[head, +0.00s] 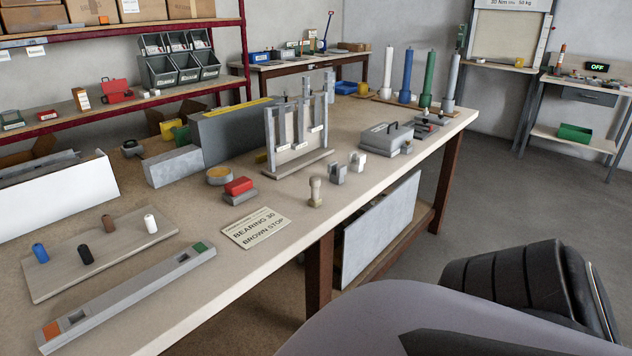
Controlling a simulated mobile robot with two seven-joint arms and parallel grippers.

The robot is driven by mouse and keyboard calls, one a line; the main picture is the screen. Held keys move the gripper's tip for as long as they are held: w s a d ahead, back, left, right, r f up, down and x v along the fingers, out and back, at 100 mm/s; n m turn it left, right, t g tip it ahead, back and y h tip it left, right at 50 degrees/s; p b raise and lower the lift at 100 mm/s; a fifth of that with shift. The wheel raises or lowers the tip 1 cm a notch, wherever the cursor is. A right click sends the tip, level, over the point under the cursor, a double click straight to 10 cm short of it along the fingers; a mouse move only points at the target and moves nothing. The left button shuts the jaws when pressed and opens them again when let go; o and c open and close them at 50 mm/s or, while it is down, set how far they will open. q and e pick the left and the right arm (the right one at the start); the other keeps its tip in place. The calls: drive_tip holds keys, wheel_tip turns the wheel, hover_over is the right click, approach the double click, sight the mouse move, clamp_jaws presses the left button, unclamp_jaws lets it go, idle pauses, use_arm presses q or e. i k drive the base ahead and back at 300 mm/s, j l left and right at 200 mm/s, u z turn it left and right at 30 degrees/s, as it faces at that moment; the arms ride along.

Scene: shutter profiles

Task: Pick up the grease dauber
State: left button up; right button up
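A small, pale, upright piece with a rounded head and a wider foot (315,192) stands near the front edge of the workbench (230,285). It may be the grease dauber, but it is too small to be sure. It stands apart from its neighbours, right of a tan card (256,228) reading "BEARING 30 BROWN STOP". No gripper fingers show in the head view, so neither gripper can be placed relative to it.
Two small grey blocks (338,174) and a red-topped block (239,186) stand near the pale piece. A grey rack (299,130) is behind. A board with coloured plugs (100,250) and a long grey profile (128,297) lie at left. Dark and grey shapes fill the lower right.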

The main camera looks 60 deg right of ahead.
sight(314, 180)
drive_tip(key=l, duration=0.8)
drive_tip(key=k+l+u, duration=0.1)
drive_tip(key=l, duration=0.7)
